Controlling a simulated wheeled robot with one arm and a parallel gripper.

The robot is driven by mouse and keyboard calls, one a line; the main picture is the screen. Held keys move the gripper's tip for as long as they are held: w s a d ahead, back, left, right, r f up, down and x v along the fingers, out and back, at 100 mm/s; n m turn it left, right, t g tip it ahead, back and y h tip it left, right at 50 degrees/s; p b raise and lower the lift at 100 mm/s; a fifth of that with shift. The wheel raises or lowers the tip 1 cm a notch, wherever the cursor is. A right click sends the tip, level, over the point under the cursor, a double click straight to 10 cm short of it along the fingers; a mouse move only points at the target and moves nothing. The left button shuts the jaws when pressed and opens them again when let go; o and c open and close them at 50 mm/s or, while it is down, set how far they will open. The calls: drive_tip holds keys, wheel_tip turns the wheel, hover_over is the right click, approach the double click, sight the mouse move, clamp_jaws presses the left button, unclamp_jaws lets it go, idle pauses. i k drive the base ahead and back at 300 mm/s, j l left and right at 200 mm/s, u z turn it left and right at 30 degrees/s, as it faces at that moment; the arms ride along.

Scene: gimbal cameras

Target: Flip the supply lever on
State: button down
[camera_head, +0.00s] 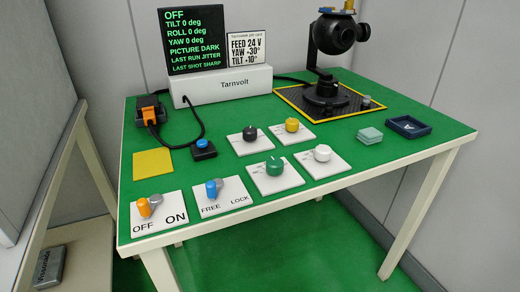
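The OFF/ON plate (160,217) lies at the front left corner of the green table. Its lever has an orange tip (143,207) that leans left, over the OFF label, and a grey pivot (156,200). The plate bears no word "supply" that I can read. The dark display (193,40) on the white Tarnvolt box (221,86) reads OFF in green at the top. My gripper is not in view.
A FREE/LOCK plate (223,200) with a blue-tipped lever (211,188) sits just right. Four-sided knob plates stand behind and right, including the green knob (273,165). A blue button (204,143), yellow square (152,164), gimbal camera (335,34) and blue tray (409,126) stand farther back.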

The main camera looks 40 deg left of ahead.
sight(145, 210)
drive_tip(key=u, duration=2.4)
